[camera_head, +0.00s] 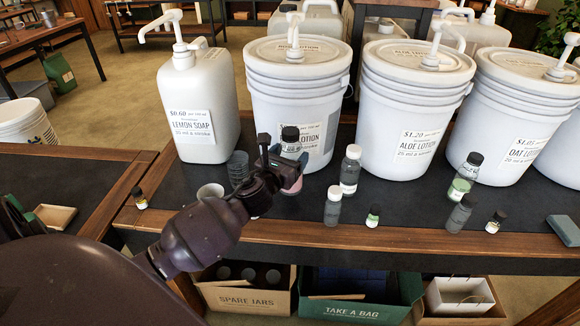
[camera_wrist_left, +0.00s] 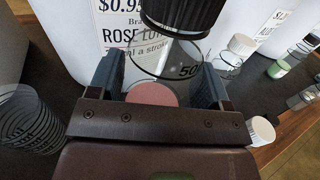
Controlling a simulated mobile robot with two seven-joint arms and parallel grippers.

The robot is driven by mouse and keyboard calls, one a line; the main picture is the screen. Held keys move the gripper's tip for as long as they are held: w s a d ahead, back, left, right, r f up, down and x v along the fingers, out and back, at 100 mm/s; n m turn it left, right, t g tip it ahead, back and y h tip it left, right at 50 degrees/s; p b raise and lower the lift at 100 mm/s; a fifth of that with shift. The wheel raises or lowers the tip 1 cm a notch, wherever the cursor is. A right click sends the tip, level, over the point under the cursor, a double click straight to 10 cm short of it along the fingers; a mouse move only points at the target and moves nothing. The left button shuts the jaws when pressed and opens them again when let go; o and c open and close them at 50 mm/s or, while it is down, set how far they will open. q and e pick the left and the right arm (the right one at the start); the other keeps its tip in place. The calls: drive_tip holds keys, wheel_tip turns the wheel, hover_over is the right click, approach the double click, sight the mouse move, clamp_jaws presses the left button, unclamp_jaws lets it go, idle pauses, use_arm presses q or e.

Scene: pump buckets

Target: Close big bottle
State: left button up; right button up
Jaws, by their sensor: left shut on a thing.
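A clear bottle (camera_head: 291,151) with a black cap (camera_head: 290,134) on top stands in front of the rose lotion bucket (camera_head: 297,85). In the left wrist view its clear wall with a "50" mark (camera_wrist_left: 188,71) and pink lotion (camera_wrist_left: 152,94) show below the black cap (camera_wrist_left: 186,14). My left gripper (camera_head: 290,172) is shut on this bottle, with one finger on each side (camera_wrist_left: 155,92) below the cap. I cannot tell whether the cap is fully tight, and the arm hides part of the bottle. My right gripper is not in view.
Other bottles stand to the right on the dark counter, including a clear one (camera_head: 350,168) and a green-filled one (camera_head: 465,178). The lemon soap jug (camera_head: 197,100) is at left, the aloe lotion bucket (camera_head: 410,105) at right. A stack of dark rings (camera_head: 238,170) stands close by.

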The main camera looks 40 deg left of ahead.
use_arm(q)
wheel_tip(320, 180, down, 3)
drive_tip(key=shift+f+b, duration=0.15)
drive_tip(key=shift+b, duration=0.35)
drive_tip(key=shift+f, duration=0.25)
drive_tip(key=shift+r, duration=0.25)
drive_tip(key=shift+f, duration=0.25)
drive_tip(key=o, duration=1.7)
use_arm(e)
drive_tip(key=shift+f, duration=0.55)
